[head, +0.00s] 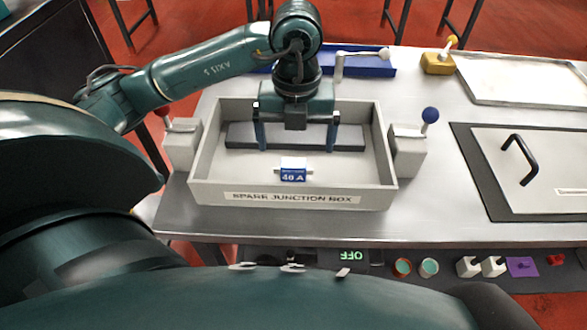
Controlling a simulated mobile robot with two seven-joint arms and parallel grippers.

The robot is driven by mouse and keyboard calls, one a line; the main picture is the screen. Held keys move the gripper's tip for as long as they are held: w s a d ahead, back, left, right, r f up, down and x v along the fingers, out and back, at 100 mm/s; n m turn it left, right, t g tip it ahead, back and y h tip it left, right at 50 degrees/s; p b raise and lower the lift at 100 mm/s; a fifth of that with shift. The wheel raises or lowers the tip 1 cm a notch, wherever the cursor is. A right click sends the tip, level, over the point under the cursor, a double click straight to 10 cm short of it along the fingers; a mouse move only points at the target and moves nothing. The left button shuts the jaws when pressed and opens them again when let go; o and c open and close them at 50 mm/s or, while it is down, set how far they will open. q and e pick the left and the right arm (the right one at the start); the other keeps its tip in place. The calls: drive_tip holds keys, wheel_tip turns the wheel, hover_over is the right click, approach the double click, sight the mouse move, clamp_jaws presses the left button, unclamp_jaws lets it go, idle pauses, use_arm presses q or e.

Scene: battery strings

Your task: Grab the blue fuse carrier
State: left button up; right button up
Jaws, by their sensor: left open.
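The blue fuse carrier (293,175), a small blue and white block marked "40 A", lies on the floor of the grey spare junction box (197,165), near its front wall. My left gripper (296,146) reaches down into the box from above. Its two fingers are wide apart and empty. It is behind the fuse carrier in the picture, over a dark grey bar at the back of the box. I cannot tell the exact height of the fingertips. My right gripper is not in view.
Levers stand beside the box, one with a red knob (162,110), one with a blue knob (430,114). A blue tray (370,68) lies behind. A panel with a black handle (520,160) and a metal tray (520,96) are at right. The box's walls surround the carrier.

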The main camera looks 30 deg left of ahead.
sight(294, 163)
use_arm(q)
wheel_tip(294, 163, down, 7)
drive_tip(key=shift+s+a+r, duration=0.1)
drive_tip(key=shift+s+r, duration=0.05)
drive_tip(key=shift+r, duration=0.05)
idle(0.3)
drive_tip(key=c, duration=1.1)
drive_tip(key=shift+r, duration=0.1)
